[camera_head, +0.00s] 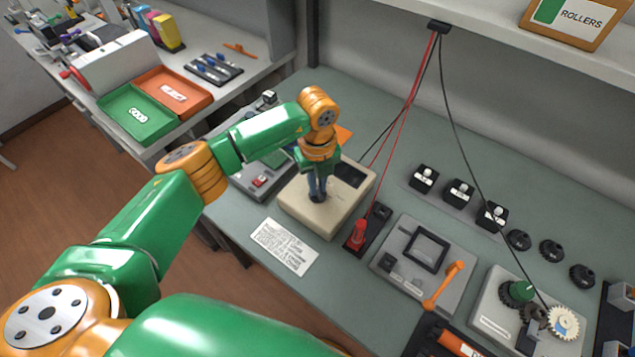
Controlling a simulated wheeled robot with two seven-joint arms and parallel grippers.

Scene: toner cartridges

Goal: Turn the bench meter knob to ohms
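The bench meter (327,216) is a cream box with a dark display (348,174), standing on the grey-green bench. Its black knob (318,197) sits on the top face. My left gripper (317,190) points down over the meter with its fingertips at the knob, and the fingers partly hide it. I cannot tell whether the fingers are closed on the knob or just around it. The knob's pointer and markings are too small or hidden to read. My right gripper is not in view.
A red probe (357,235) stands right of the meter, with red and black leads rising to the shelf. A printed card (284,247) lies in front. A grey device (262,178) is close on the left. A grey fixture with an orange lever (443,286) stands further right.

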